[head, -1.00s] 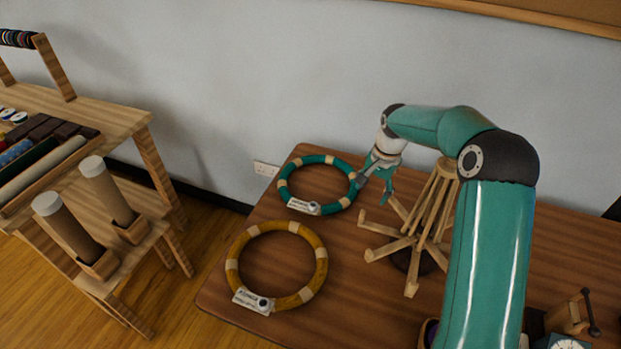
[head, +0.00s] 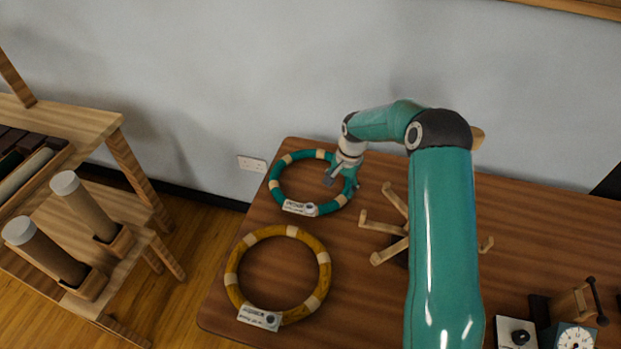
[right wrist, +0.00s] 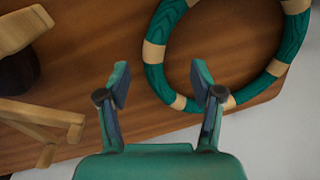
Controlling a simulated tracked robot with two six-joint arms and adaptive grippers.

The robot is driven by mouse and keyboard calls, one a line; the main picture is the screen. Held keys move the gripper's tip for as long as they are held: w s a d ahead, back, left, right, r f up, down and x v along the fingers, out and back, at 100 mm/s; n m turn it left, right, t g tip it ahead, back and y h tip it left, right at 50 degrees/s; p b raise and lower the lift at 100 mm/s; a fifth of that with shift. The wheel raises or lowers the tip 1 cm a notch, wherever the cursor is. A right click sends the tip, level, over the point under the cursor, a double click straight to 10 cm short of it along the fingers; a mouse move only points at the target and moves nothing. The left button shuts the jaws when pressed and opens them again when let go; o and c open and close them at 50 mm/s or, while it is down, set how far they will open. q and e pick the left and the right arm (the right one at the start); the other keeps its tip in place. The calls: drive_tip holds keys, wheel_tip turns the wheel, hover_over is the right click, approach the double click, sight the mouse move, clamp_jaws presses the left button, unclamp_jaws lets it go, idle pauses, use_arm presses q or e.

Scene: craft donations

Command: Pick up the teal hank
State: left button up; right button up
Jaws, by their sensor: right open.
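The teal hank (head: 282,169) is a ring with tan bands and a white label, lying flat at the far left of the wooden table (head: 360,310). In the right wrist view the teal hank (right wrist: 157,78) fills the upper right, partly cut off. My right gripper (head: 341,180) is open over the right part of the ring in the head view. In the right wrist view my right gripper (right wrist: 160,85) has its two fingers apart; the right finger overlaps the band and the left finger is outside the ring. My left gripper is not in view.
A mustard hank (head: 236,269) lies in front of the teal one. A wooden pegged stand (head: 383,227) is to the right, partly hidden by my arm. A shelf (head: 85,118) stands left. Small boxes and a dial (head: 575,338) sit at front right.

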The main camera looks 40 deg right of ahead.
sight(340, 199)
wheel_tip(340, 199, down, 3)
drive_tip(key=shift+r, duration=0.15)
drive_tip(key=shift+d+f+p, duration=0.15)
drive_tip(key=shift+f+p, duration=0.3)
drive_tip(key=shift+p, duration=0.1)
drive_tip(key=f+p, duration=0.1)
drive_tip(key=f, duration=0.3)
drive_tip(key=shift+w+d+p, duration=0.2)
drive_tip(key=shift+p, duration=0.15)
drive_tip(key=shift+w+f, duration=0.1)
drive_tip(key=shift+f, duration=0.1)
drive_tip(key=c, duration=1.2)
